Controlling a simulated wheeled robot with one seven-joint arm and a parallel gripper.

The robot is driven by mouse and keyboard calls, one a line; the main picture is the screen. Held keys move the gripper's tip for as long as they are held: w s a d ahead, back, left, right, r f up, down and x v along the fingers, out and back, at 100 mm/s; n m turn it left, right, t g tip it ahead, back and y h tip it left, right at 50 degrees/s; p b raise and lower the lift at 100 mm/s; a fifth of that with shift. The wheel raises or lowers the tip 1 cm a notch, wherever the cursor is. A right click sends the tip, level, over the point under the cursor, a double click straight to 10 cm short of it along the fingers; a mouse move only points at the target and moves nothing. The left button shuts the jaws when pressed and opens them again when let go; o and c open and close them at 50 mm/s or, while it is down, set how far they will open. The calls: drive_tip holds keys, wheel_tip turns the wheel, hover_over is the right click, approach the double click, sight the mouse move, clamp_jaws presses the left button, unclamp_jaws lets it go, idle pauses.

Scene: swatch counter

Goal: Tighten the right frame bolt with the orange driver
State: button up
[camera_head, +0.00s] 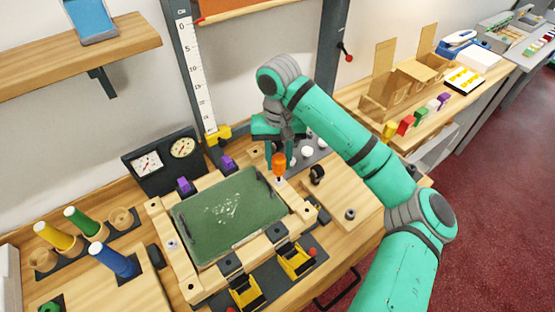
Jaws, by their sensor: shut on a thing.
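My gripper (280,160) points down near the frame's upper right corner, shut on the orange driver (279,172). The driver's handle stands roughly upright between the fingers. Its lower end is at a pale spot on the right side of the wooden frame (206,272). I cannot tell whether its tip touches the right frame bolt, which I cannot make out under it. A silver bolt (172,244) shows on the frame's left side. The frame surrounds a green panel (225,215) with white scuffs.
Yellow toggle clamps (295,260) stand along the front edge, and purple pieces (184,185) along the back. A two-dial gauge box (163,160) is behind. Yellow, green and blue handles (112,260) are at left. A black knob (317,174) and grey nut (350,214) are at right.

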drive_tip(key=m, duration=0.5)
drive_tip(key=shift+d+m, duration=0.3)
drive_tip(key=shift+d, duration=0.05)
drive_tip(key=o, duration=0.8)
